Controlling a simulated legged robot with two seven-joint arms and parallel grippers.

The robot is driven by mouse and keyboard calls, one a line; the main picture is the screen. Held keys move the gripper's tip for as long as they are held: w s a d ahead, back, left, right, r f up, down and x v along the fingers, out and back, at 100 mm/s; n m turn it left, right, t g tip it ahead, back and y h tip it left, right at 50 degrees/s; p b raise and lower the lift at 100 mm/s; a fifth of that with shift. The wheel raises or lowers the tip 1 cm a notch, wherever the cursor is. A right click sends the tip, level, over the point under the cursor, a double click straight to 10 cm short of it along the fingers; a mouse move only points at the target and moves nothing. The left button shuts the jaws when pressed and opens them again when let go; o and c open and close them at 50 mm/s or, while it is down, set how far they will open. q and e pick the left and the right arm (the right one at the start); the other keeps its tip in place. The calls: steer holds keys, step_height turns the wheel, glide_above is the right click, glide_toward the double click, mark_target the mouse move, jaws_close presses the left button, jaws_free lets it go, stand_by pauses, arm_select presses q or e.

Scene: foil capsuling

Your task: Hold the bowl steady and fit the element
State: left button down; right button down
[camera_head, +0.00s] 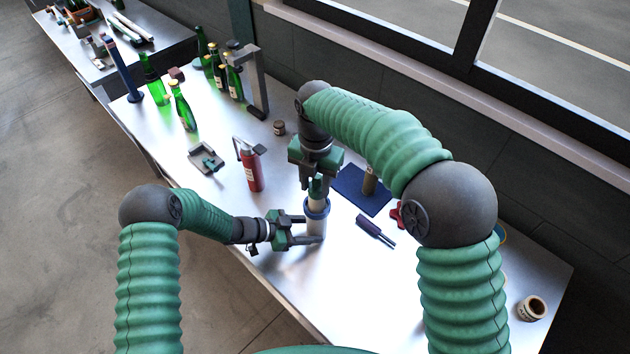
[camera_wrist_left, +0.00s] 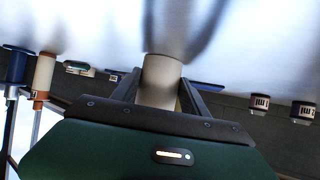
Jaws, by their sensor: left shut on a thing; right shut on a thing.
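The bowl (camera_head: 316,226), a pale upright cylinder with a blue rim, stands on the metal bench in the head view. My left gripper (camera_head: 309,229) is shut on its side from the left. In the left wrist view the pale cylinder (camera_wrist_left: 162,78) sits between the two dark fingers. My right gripper (camera_head: 316,187) points down directly above the bowl and is shut on the element (camera_head: 316,203), a pale piece at the mouth of the blue rim. The fingers and rim hide most of the element, so I cannot tell how deep it sits.
A blue mat (camera_head: 358,192) and a dark purple-handled tool (camera_head: 375,230) lie to the right. Green bottles (camera_head: 183,108) and a grey frame (camera_head: 260,85) stand behind.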

mark_target(315, 200)
steer(key=shift+f, duration=3.3)
steer(key=shift+r, duration=7.35)
steer(key=shift+m, duration=0.3)
steer(key=shift+f, duration=0.9)
